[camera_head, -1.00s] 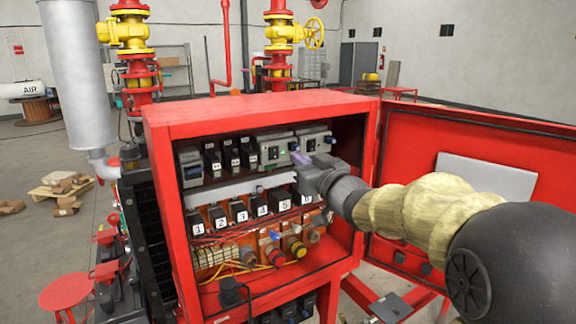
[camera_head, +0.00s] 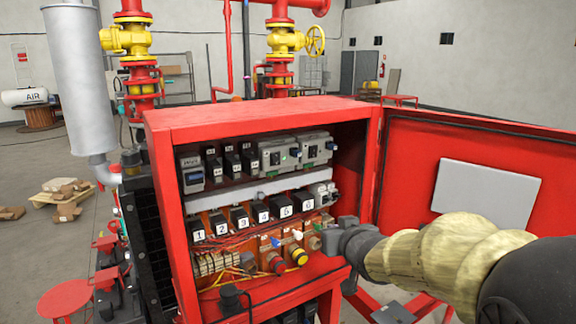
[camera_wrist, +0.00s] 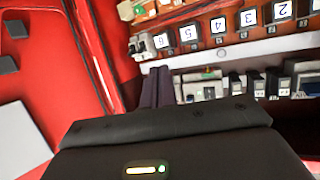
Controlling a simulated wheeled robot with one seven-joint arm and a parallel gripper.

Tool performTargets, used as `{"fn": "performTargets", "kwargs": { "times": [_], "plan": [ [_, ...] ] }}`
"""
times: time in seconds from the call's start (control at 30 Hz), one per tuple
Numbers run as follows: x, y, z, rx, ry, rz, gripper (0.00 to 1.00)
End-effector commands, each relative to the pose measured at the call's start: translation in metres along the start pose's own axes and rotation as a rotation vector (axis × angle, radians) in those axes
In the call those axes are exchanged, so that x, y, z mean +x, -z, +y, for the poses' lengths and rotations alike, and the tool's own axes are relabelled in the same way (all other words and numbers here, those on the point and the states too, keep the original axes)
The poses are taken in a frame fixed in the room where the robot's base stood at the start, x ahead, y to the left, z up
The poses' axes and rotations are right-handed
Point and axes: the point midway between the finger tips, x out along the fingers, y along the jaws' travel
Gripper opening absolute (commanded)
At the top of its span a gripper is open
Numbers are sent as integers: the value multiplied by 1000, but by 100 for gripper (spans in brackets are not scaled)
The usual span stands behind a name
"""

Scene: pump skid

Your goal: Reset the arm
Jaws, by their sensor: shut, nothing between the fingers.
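My arm reaches in from the right in the head view, in its yellowish sleeve. My gripper (camera_head: 333,238) is at the lower right front of the open red control cabinet (camera_head: 262,114). In the wrist view the dark purple fingers of my gripper (camera_wrist: 158,74) lie close together, shut and empty. They point toward the numbered relay row, which shows upside down there. I cannot tell the exact gap between fingertips and cabinet parts, but nothing appears gripped.
The red cabinet door (camera_head: 408,165) stands open close to my arm on the right. Numbered black relays (camera_head: 240,217), upper-row switch modules (camera_head: 280,155) and push buttons (camera_head: 299,255) fill the cabinet. A silver cylinder (camera_head: 80,90) and red pipes stand beyond.

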Motion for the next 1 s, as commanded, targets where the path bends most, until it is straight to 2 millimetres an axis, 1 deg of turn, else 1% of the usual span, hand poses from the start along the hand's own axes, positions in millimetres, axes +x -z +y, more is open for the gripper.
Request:
{"fn": "performTargets", "kwargs": {
  "times": [0.03,0.07,0.1,0.17,0.2,0.27,0.3,0.37,0.4,0.5,0.57,0.63,1.0],
  "plan": [
    [-6,-29,7,11,-40,-90,0],
    [-10,-47,11,17,-65,-147,0],
    [-18,-70,15,24,-91,-224,0],
    [-31,-105,20,36,-125,-340,0],
    [-41,-128,22,46,-142,-418,0],
    [-59,-161,22,61,-158,-535,0],
    [-72,-181,20,71,-165,-612,0],
    [-93,-209,17,88,-169,-723,0],
    [-106,-226,14,99,-168,-791,0],
    [-133,-254,6,122,-155,-918,0],
    [-142,-263,2,128,-146,-960,0],
    [-148,-267,1,133,-142,-983,0],
    [-147,-267,0,133,-142,-983,0]
  ]
}}
